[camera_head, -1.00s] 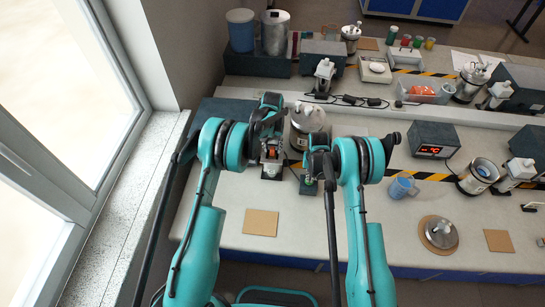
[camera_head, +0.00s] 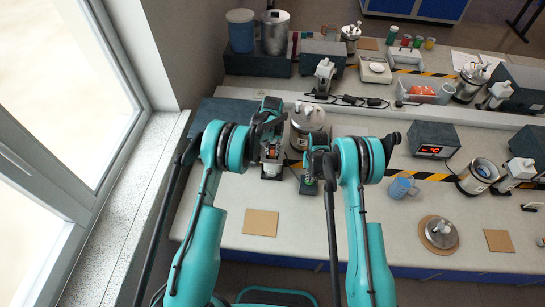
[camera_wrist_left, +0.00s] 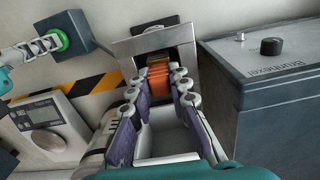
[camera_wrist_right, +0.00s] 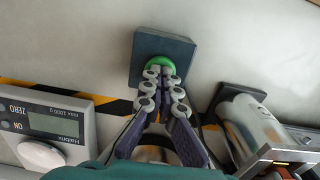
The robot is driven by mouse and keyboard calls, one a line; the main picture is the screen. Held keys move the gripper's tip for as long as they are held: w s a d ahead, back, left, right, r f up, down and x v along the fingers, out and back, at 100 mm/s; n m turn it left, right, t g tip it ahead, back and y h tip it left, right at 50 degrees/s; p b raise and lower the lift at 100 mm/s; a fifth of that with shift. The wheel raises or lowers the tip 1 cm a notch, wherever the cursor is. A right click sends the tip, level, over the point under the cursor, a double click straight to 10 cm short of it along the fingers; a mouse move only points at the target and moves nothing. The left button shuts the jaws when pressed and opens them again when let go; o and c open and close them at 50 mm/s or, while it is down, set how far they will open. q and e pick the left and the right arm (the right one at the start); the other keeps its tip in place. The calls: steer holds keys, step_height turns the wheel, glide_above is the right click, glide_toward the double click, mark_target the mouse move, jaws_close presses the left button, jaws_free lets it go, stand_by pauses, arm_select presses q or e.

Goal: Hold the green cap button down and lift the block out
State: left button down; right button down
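The orange block (camera_wrist_left: 159,78) sits between the two fingers of my left gripper (camera_wrist_left: 165,84), which look closed on its sides. Behind it stands a metal-framed holder (camera_wrist_left: 132,46); whether the block is still partly inside cannot be told. In the head view the block (camera_head: 271,153) shows small under my left gripper (camera_head: 269,143). The green cap button (camera_wrist_right: 163,63) is on a dark box (camera_wrist_right: 178,47). My right gripper (camera_wrist_right: 164,77) has its fingertips together against the button and partly covers it. The button also shows in the left wrist view (camera_wrist_left: 58,41).
A grey-blue instrument case (camera_wrist_left: 270,85) stands close right of my left gripper. A scale with a display (camera_wrist_right: 45,125) and a steel canister (camera_wrist_right: 252,125) flank my right gripper. A tan mat (camera_head: 261,223) lies on clear bench in front.

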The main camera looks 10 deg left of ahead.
arm_select(q)
steer(key=shift+r, duration=4.25)
steer(key=s, duration=1.1)
arm_select(e)
steer(key=shift+r, duration=3)
